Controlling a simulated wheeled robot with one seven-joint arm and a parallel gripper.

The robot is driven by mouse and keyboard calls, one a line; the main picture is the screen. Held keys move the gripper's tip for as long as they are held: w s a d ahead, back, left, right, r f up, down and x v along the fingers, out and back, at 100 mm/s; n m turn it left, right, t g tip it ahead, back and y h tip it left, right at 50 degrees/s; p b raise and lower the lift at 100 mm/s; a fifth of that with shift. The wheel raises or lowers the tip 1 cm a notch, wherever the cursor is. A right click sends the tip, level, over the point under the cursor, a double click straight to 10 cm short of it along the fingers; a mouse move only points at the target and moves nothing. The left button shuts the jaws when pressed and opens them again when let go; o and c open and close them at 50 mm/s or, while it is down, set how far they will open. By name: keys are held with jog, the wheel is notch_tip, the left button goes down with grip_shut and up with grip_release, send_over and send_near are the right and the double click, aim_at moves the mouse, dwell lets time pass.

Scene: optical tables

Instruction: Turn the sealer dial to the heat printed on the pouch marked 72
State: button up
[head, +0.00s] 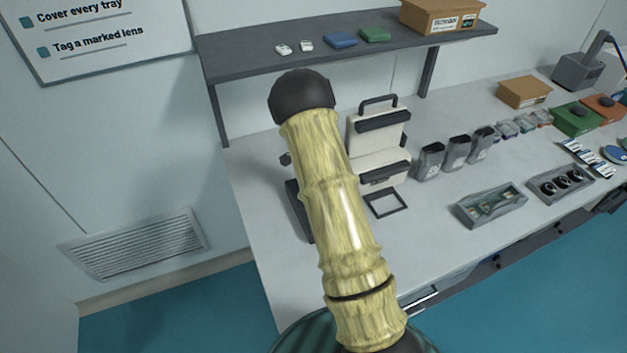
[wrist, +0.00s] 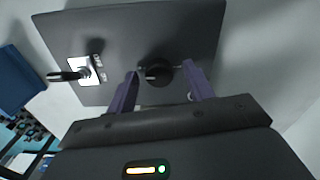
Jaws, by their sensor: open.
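In the wrist view my gripper (wrist: 161,69) is open, with one purple finger on each side of a round black dial (wrist: 156,73) on a dark grey panel (wrist: 190,22). I cannot tell whether the fingers touch the dial, and I can read no number around it. In the head view a cream machine with dark bars, which looks like the sealer (head: 375,137), stands on the table, partly behind my arm. Several grey pouches stand to its right, one of them nearest the machine (head: 431,162). Their print is too small to read. My gripper is hidden in the head view.
On the panel, left of the dial, is a lever switch on a white plate (wrist: 84,71). A dark shelf (head: 260,57) with a cardboard box (head: 428,17) hangs above the table (head: 262,190). Grey trays (head: 490,207) lie at the front right.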

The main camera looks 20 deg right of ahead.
notch_tip(320, 180, up, 17)
jog(key=b, duration=0.2)
jog(key=shift+r, duration=0.2)
dwell(0.5)
jog(key=s+a+f+n+t, duration=0.1)
jog(key=s+a+n, duration=0.3)
jog(key=s, duration=0.4)
jog(key=s+a+f+n, duration=0.1)
jog(key=s+a+n, duration=0.3)
jog(key=s+n, duration=0.2)
jog(key=s+a+f+n+t, duration=0.1)
jog(key=s+a+n, duration=0.3)
jog(key=s, duration=0.6)
jog(key=shift+f+n+t, duration=0.3)
jog(key=shift+n, duration=0.7)
jog(key=shift+s+a, duration=0.1)
